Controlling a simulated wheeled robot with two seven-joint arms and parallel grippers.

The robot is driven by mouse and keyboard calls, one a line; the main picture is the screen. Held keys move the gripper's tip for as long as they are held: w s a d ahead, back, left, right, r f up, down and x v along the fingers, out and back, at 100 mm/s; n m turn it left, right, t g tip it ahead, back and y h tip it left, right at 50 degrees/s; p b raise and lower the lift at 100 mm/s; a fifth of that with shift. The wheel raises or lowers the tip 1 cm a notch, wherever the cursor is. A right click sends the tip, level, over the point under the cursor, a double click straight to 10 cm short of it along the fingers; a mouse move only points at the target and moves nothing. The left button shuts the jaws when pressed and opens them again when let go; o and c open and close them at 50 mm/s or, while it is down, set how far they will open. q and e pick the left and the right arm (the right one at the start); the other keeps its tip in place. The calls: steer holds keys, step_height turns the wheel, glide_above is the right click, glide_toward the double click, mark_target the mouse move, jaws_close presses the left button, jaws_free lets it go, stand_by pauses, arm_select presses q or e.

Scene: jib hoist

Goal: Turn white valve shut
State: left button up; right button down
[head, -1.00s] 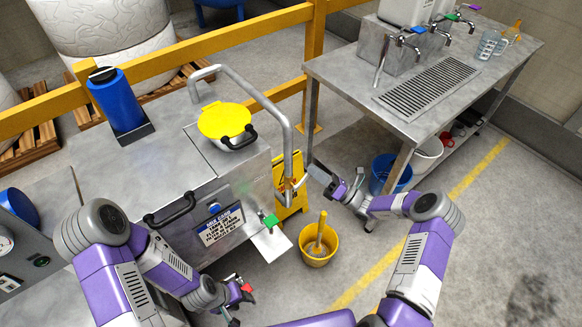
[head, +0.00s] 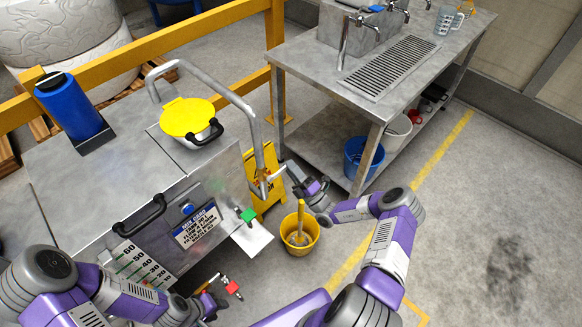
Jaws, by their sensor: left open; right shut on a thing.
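The white valve handle (head: 276,173) sits at the lower end of the bent steel pipe (head: 254,128), beside a small brass-coloured body. My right gripper (head: 287,171) is shut on the handle's outer end; its fingers hide part of it. My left gripper (head: 212,298) is open, low in front of the steel tank (head: 105,185), close to a red valve handle (head: 232,288). I cannot tell whether it touches the red handle. A green valve handle (head: 248,215) is on the tank's front right.
A yellow bucket (head: 300,240) stands on the floor below my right gripper, before a yellow floor sign (head: 268,203). A steel table (head: 345,97) stands behind, with a blue bucket (head: 362,158) under it. The floor at right is clear.

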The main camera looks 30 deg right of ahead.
steer(key=shift+f+m, duration=0.15)
steer(key=shift+m, duration=0.15)
steer(key=c, duration=1.1)
jaws_free()
steer(key=v, duration=0.7)
steer(key=shift+s+f+p, duration=0.15)
steer(key=shift+s+p, duration=0.15)
steer(key=shift+p, duration=0.1)
